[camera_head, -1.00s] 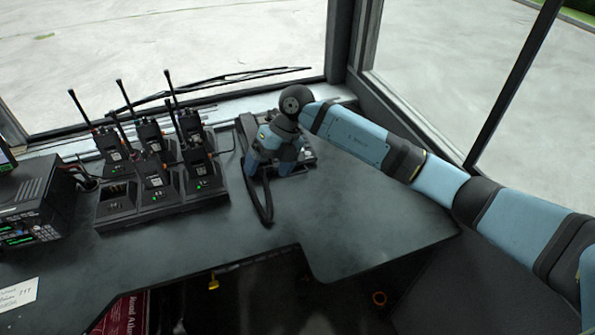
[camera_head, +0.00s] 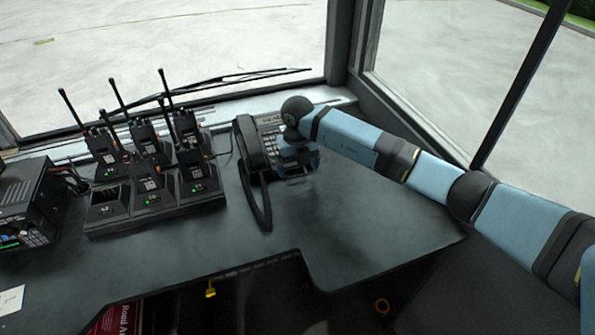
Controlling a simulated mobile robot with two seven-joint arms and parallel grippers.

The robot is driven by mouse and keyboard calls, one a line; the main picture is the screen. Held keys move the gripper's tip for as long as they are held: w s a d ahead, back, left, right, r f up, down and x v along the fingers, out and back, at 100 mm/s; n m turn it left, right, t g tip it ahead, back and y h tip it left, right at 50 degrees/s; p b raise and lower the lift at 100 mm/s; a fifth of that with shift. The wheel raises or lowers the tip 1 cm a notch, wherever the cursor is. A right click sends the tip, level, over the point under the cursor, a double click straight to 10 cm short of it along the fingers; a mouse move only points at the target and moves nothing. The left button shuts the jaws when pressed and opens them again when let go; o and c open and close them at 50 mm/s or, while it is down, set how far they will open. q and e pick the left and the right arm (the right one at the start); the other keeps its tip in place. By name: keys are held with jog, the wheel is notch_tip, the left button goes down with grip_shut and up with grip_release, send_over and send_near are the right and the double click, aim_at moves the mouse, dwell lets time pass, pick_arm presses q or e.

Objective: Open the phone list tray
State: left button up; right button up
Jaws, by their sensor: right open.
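A black desk phone (camera_head: 270,139) sits near the back edge of the dark desk. Its handset (camera_head: 249,146) lies along its left side, with a cord looping toward the front. Part of the keypad shows. I cannot make out the phone list tray; my right gripper covers the phone's front right part. My right gripper (camera_head: 298,172) points down at the phone's front right edge and is open. I cannot tell if it touches the phone. My left gripper is out of view.
A charger base (camera_head: 155,209) with several handheld radios stands left of the phone, antennas upright. A black radio unit (camera_head: 30,205) is at the far left. The desk (camera_head: 370,225) is clear in front and right of the phone. Windows rise behind.

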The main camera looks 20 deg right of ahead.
jog(key=shift+f, duration=1.15)
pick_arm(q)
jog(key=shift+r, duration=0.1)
